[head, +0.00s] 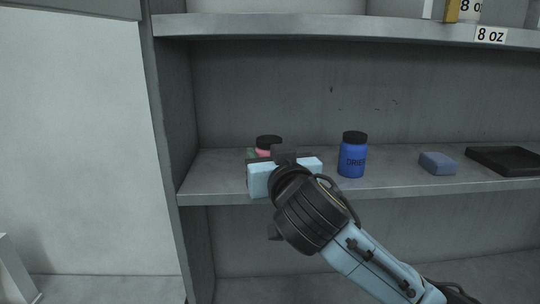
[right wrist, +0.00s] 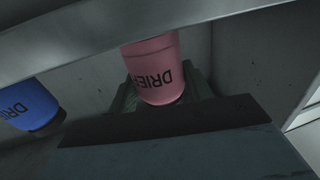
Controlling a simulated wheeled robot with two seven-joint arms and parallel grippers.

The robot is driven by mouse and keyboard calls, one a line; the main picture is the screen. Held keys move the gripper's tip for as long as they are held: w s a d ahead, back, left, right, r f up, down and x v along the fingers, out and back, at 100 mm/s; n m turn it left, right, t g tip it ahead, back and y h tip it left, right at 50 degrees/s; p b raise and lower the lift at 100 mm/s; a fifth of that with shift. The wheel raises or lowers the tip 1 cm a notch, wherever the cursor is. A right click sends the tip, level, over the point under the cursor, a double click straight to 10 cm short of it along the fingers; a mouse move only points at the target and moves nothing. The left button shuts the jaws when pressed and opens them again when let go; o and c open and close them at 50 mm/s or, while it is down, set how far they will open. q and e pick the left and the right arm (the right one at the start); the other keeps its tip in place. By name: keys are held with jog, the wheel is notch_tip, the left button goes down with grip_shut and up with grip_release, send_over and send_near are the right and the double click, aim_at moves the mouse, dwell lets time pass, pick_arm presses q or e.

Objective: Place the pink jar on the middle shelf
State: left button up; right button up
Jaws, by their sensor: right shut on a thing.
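The pink jar (head: 264,152) has a black lid and shows behind my right gripper (head: 274,157), at the left end of the middle shelf (head: 222,187). In the right wrist view the pink jar (right wrist: 155,65), with dark DRIER lettering, sits between the jaws of my right gripper (right wrist: 165,92). That gripper is shut on the jar. In the head view my gripper hides most of the jar's lower part, so I cannot tell whether its base touches the shelf. My left gripper is not in view.
A blue jar (head: 352,158) with a black lid stands on the middle shelf to the right. A blue block (head: 437,163) and a dark tray (head: 505,172) lie farther right. The shelf's side wall (head: 174,110) is close on the left. The upper shelf (head: 330,27) is overhead.

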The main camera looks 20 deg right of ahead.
jog(key=shift+f, duration=0.2)
jog(key=o, duration=0.8)
jog(key=shift+r, duration=0.1)
jog(key=shift+c, duration=0.2)
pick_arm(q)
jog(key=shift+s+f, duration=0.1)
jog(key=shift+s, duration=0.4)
pick_arm(e)
jog(key=shift+o, duration=1.2)
jog(key=shift+r, duration=0.15)
pick_arm(q)
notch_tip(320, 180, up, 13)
jog(key=p, duration=1.2)
jog(key=shift+p, duration=0.4)
pick_arm(e)
jog(key=s, duration=1.2)
jog(key=shift+a, duration=0.45)
